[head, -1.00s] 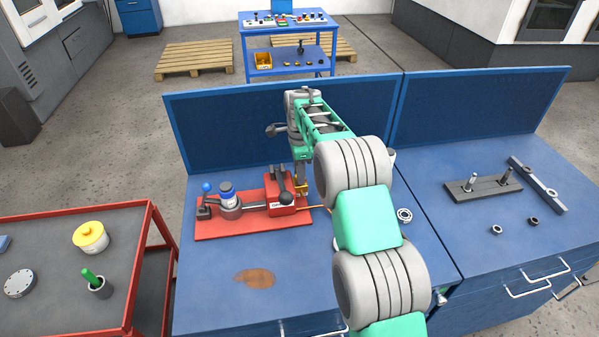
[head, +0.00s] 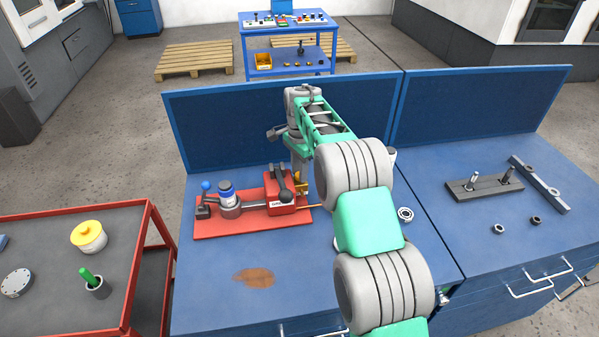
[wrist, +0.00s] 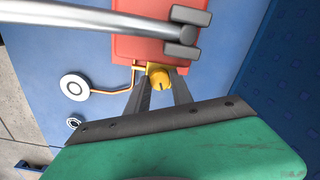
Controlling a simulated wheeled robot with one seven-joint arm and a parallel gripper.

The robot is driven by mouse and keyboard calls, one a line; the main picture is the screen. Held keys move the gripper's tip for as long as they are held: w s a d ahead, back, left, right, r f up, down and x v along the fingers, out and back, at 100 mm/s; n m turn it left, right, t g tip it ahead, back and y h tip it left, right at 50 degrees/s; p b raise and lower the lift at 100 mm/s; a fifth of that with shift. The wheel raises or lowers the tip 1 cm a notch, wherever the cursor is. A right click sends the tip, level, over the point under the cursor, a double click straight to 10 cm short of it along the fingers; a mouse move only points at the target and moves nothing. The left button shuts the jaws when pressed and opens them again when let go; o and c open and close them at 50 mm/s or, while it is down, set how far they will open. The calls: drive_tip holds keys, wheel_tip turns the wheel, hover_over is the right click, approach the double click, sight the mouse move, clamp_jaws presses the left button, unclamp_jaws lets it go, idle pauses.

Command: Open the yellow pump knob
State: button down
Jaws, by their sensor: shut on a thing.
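The yellow pump knob (wrist: 158,79) sits at the end of the red pump block (wrist: 140,48) in the wrist view. My gripper (wrist: 161,74) has one dark finger on each side of the knob and is shut on it. In the head view the red pump (head: 280,195) stands on the blue bench, and my gripper (head: 300,172) reaches down at its right end. The knob there is mostly hidden by my gripper and the pump. I cannot tell how far the knob is turned.
A grey metal lever (wrist: 100,20) crosses above the pump close to my fingers. A thin copper pipe (wrist: 110,92) runs from the pump to a round white-faced part (wrist: 74,87). A blue panel (head: 250,120) stands behind.

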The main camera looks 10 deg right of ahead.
drive_tip(key=c, duration=1.1)
unclamp_jaws()
drive_tip(key=m+p, duration=0.1)
drive_tip(key=m, duration=0.3)
drive_tip(key=shift+r+m+p, duration=0.2)
drive_tip(key=shift+m+p, duration=0.1)
drive_tip(key=shift+p, duration=0.1)
wheel_tip(320, 180, up, 7)
drive_tip(key=b, duration=0.2)
drive_tip(key=shift+w+r+b, duration=0.1)
drive_tip(key=shift+r+b, duration=0.1)
drive_tip(key=shift+b, duration=0.2)
drive_tip(key=s+f+n+t+b, duration=0.25)
drive_tip(key=s+n+b, duration=0.75)
drive_tip(key=s, duration=1)
drive_tip(key=s+f+n+b, duration=0.1)
drive_tip(key=s+f+n, duration=0.1)
drive_tip(key=s+f, duration=0.1)
drive_tip(key=s+f+n+b, duration=0.1)
drive_tip(key=s+f+n, duration=0.1)
drive_tip(key=s+f, duration=0.1)
drive_tip(key=s+d+f+n+b, duration=0.1)
drive_tip(key=s+f+n, duration=0.1)
drive_tip(key=s, duration=0.3)
drive_tip(key=shift+s+f+n+t, duration=0.25)
drive_tip(key=shift+s+f+n, duration=0.15)
drive_tip(key=shift+n, duration=0.1)
